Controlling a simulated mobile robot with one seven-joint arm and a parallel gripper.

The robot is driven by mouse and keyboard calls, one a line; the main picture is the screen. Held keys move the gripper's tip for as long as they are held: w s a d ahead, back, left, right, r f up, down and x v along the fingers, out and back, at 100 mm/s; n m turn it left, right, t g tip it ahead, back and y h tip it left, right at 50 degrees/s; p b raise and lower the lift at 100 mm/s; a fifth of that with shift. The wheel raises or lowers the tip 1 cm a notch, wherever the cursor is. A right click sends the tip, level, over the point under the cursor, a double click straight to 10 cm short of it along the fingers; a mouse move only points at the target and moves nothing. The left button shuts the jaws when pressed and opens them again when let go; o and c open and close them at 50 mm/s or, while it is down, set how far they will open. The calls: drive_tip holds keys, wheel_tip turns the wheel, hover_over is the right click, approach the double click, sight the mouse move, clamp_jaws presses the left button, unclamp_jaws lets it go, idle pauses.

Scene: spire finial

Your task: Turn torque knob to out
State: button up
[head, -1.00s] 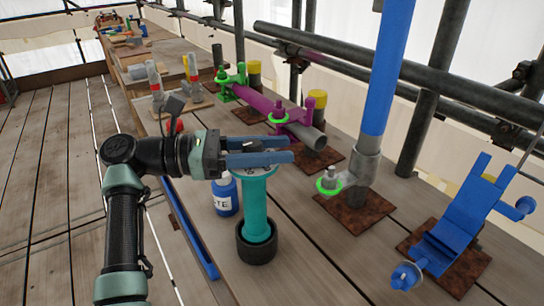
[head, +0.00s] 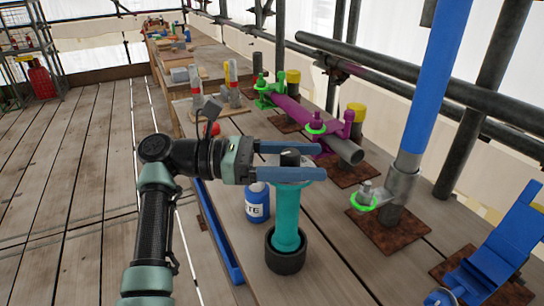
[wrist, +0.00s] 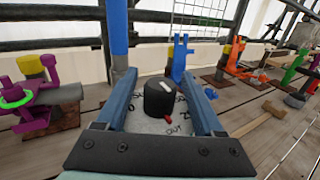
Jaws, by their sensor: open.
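The torque knob (head: 289,158) is a black round knob on a white dial atop a teal post (head: 286,215), which stands in a dark round base. In the wrist view the knob (wrist: 160,97) shows a white mark on its top. The dial (wrist: 145,122) bears lettering, with "OUT" readable near a red mark on the near right side. My gripper (head: 322,160) is open, with one blue finger on each side of the knob. In the wrist view gaps show between the knob and both fingers. The dial is partly hidden by the fingers and palm.
A blue labelled bottle (head: 257,203) stands left of the post. A magenta clamp assembly (head: 300,118) lies behind it. A blue upright pole (head: 440,75) in a grey socket and a blue bracket (head: 505,245) stand to the right.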

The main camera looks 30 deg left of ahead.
drive_tip(key=b+v, duration=0.2)
drive_tip(key=v, duration=1)
drive_tip(key=shift+a, duration=0.1)
